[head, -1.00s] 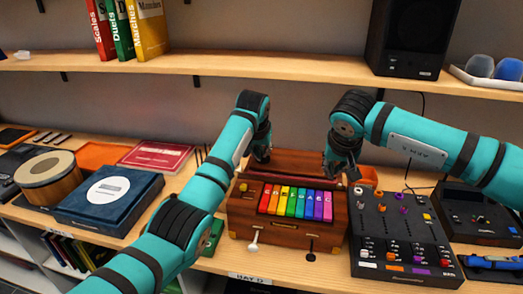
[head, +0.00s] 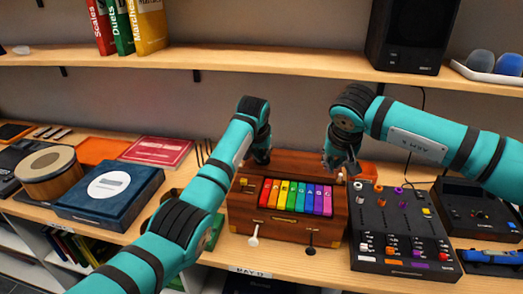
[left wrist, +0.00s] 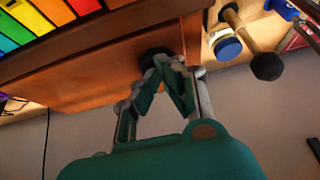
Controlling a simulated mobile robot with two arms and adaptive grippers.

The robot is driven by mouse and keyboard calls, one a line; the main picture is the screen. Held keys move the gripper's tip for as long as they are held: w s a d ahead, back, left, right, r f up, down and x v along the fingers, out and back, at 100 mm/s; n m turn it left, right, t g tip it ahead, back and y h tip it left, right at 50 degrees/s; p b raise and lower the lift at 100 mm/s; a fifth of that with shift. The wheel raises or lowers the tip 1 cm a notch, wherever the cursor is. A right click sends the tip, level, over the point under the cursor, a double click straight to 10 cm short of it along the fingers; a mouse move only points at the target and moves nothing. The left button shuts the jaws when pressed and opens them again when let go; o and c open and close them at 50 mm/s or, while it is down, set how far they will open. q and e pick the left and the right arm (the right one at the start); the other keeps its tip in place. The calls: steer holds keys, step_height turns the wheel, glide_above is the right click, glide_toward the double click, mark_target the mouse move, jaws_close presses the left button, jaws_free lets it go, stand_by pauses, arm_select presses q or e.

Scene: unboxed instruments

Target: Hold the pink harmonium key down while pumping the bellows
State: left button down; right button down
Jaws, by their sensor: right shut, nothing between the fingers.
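The harmonium (head: 270,228) is a brown wooden box with a row of rainbow keys. The pink key (head: 327,203) is the rightmost one, clear of both grippers. The bellows (head: 300,163) are at the back of the box. My left gripper (head: 260,156) is at the back left. In the left wrist view its fingers (left wrist: 165,62) come together at a dark round knob (left wrist: 155,52) on the harmonium's back; the exact contact is partly hidden. My right gripper (head: 341,168) is shut and empty, above the back right corner, behind and above the pink key.
A mixer with knobs (head: 395,262) stands close on the right. A blue box (head: 108,190) and a drum (head: 48,166) are on the left. A white knob (head: 254,238) and a black knob (head: 311,248) stick out in front. An upper shelf (head: 250,62) runs behind.

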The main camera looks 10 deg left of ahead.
arm_select(q)
steer(key=shift+d+r+p, duration=0.1)
steer(key=shift+r+p, duration=1.35)
steer(key=shift+p, duration=0.8)
steer(key=shift+f, duration=1.6)
step_height(320, 180, up, 3)
steer(key=p, duration=0.4)
steer(key=shift+r, duration=0.1)
steer(key=shift+f, duration=0.3)
steer(key=shift+f+b, duration=0.55)
steer(key=shift+f, duration=0.8)
step_height(320, 180, up, 4)
steer(key=p, duration=0.4)
